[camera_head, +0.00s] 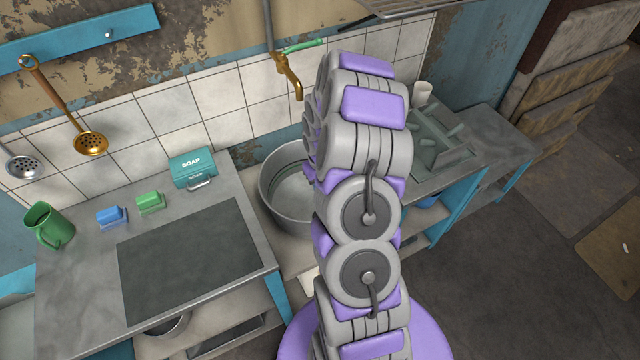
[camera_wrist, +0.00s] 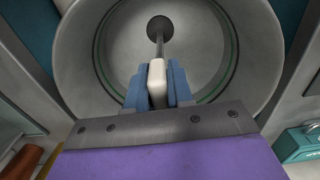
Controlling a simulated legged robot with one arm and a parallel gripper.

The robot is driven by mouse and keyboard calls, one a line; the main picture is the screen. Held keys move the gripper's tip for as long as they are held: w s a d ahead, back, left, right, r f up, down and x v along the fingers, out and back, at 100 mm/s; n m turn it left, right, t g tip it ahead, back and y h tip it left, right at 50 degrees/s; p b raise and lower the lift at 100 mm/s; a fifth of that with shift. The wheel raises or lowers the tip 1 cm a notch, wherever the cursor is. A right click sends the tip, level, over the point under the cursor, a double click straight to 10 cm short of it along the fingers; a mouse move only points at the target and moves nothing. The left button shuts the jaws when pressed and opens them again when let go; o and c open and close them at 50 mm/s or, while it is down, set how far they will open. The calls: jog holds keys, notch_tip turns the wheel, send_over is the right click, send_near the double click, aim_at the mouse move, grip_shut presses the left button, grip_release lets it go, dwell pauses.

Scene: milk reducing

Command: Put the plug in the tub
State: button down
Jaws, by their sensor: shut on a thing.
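The round grey metal tub (camera_head: 285,205) stands between the counters below the tap, partly covered by my arm in the head view. In the wrist view the tub (camera_wrist: 262,60) fills the upper part, open towards the camera. My gripper (camera_wrist: 157,78) is shut on the pale handle (camera_wrist: 157,88) of the plug, between its blue fingers. A thin grey stem runs from the handle towards a dark round disc (camera_wrist: 160,27) that shows against the tub floor. I cannot tell whether this disc is the plug's end or the drain, or whether it touches the floor. My arm hides the gripper in the head view.
A brass tap (camera_head: 288,75) hangs over the tub. A dish rack (camera_head: 440,150) and white cup (camera_head: 422,92) are at the right.

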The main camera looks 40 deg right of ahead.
jog(key=shift+d, duration=0.2)
jog(key=c, duration=1.2)
grip_release()
jog(key=shift+a, duration=0.15)
jog(key=shift+o, duration=1.4)
jog(key=shift+o, duration=0.3)
jog(key=o, duration=0.6)
jog(key=shift+r+p, duration=1.4)
jog(key=shift+r, duration=2.3)
